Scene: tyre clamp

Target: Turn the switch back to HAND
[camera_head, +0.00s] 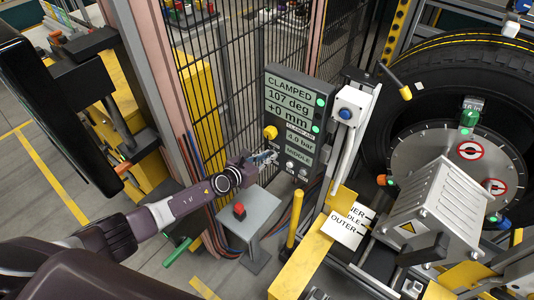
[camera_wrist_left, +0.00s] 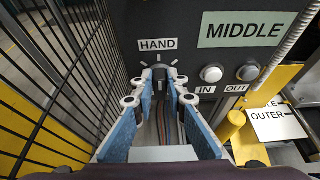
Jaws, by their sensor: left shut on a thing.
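The switch (camera_wrist_left: 160,70) sits on the dark control panel (camera_wrist_left: 120,20), just below the white HAND label (camera_wrist_left: 157,44). My left gripper (camera_wrist_left: 161,80) has its blue-padded fingers around the switch and is shut on it. Mostly the top of the switch shows between the fingertips, and I cannot tell which way its pointer is turned. In the head view my left gripper (camera_head: 268,158) reaches the panel's lower left from the left, and it hides the switch. My right gripper is not in view.
The panel screen (camera_head: 290,100) reads CLAMPED, 107 deg, +0 mm. The IN button (camera_wrist_left: 211,73) and OUT button (camera_wrist_left: 248,72) are right of the switch. A yellow knob (camera_head: 270,132) is above my gripper. A black mesh fence (camera_wrist_left: 60,70) stands close on the left.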

